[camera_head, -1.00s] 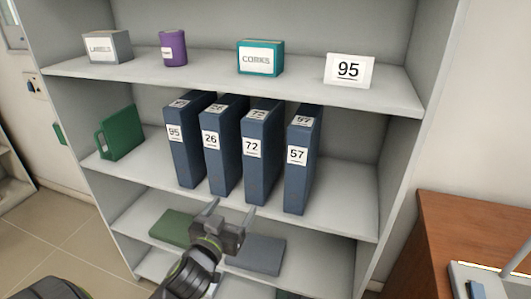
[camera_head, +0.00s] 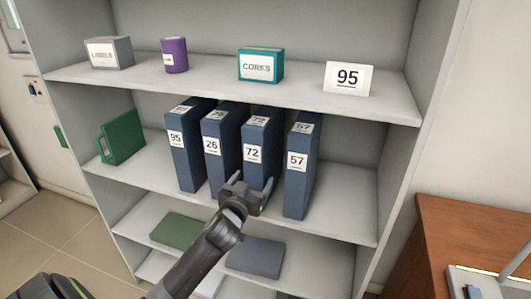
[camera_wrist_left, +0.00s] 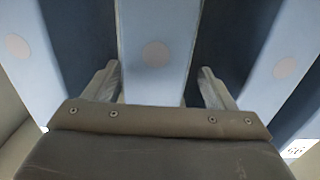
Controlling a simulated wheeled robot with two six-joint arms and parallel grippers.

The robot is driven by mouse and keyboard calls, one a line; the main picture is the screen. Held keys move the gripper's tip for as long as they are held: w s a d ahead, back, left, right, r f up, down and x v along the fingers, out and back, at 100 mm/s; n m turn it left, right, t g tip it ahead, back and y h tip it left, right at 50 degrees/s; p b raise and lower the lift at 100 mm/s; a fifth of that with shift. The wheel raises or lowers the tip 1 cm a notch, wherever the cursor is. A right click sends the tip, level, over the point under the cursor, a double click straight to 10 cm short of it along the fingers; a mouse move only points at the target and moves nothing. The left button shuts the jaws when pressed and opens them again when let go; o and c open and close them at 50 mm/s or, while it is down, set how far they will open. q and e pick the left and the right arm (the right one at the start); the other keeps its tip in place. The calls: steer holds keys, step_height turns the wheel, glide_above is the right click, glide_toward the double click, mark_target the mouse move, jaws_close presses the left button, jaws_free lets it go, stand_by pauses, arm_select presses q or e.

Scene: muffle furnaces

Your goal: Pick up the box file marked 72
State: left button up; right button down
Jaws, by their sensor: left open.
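The box file marked 72 (camera_head: 258,140) is dark blue and stands upright on the middle shelf, third from the left in a row. My left gripper (camera_head: 252,185) is open at the lower front of this file and hides its bottom part. In the left wrist view, the open fingers (camera_wrist_left: 160,88) reach to either side of a pale blue file spine with a round spot (camera_wrist_left: 156,54). I cannot tell whether the fingers touch it. My right gripper is not in view.
The file marked 26 (camera_head: 217,165) stands close on the left, with file 95 (camera_head: 183,160) beyond it. File 57 (camera_head: 299,185) stands on the right. A card reading 95 (camera_head: 348,79) is on the upper shelf (camera_head: 215,82). Flat folders (camera_head: 256,257) lie below.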

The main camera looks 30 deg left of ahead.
arm_select(q)
steer(key=x, duration=0.4)
steer(key=shift+w+d+r+p, duration=0.25)
steer(key=shift+d+p, duration=0.05)
steer(key=c, duration=1.3)
